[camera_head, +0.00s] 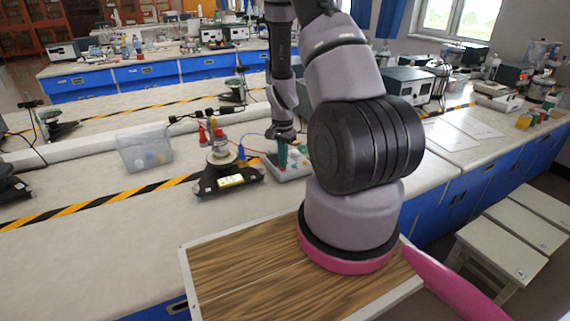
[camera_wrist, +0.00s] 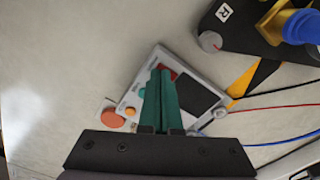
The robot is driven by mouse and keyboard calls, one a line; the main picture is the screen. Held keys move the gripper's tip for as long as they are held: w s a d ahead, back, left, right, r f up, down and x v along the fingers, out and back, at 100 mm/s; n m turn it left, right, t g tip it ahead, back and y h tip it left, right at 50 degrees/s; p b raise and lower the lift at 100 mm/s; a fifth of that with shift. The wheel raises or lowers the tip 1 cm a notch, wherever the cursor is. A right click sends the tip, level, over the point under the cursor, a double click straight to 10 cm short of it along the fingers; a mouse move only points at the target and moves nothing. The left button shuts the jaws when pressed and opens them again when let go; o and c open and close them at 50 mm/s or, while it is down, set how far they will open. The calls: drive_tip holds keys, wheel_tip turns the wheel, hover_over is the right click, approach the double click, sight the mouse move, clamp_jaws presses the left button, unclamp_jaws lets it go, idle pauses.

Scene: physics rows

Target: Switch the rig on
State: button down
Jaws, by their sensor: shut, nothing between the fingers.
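A pale control box (camera_wrist: 190,62) lies on the bench below my gripper in the wrist view. It has a dark panel (camera_wrist: 203,97), a red part (camera_wrist: 168,73) by the fingertips, a small teal button (camera_wrist: 141,94) and an orange button (camera_wrist: 130,111). A larger orange disc (camera_wrist: 113,119) is at its left corner. The box also shows in the head view (camera_head: 290,171), partly hidden by my arm. My gripper (camera_wrist: 160,68), with green fingers, is shut and empty over the box; it also shows in the head view (camera_head: 283,160). I cannot tell whether the fingertips touch it.
A black unit marked R (camera_wrist: 235,28) with a knob stands beside the box, carrying a brass and blue part (camera_wrist: 292,27). Wires (camera_wrist: 280,108) run off right.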

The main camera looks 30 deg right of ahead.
drive_tip(key=shift+f, duration=0.3)
drive_tip(key=shift+r, duration=3.5)
drive_tip(key=s+a+r+n+t+y, duration=0.1)
drive_tip(key=a+r+n+t, duration=0.15)
drive_tip(key=r, duration=0.85)
drive_tip(key=s+a+r+n+t, duration=0.15)
drive_tip(key=a+r, duration=0.25)
drive_tip(key=r, duration=0.7)
drive_tip(key=s+a+r+n+t, duration=0.1)
drive_tip(key=s+a+r+n, duration=0.1)
drive_tip(key=s+r, duration=0.6)
drive_tip(key=s+a+r+n+t+y, duration=0.1)
drive_tip(key=s+a+r+t, duration=0.1)
drive_tip(key=s+a+r, duration=0.2)
drive_tip(key=s+r, duration=0.3)
drive_tip(key=s, duration=0.1)
drive_tip(key=shift+r+n, duration=0.35)
drive_tip(key=shift+n, duration=0.05)
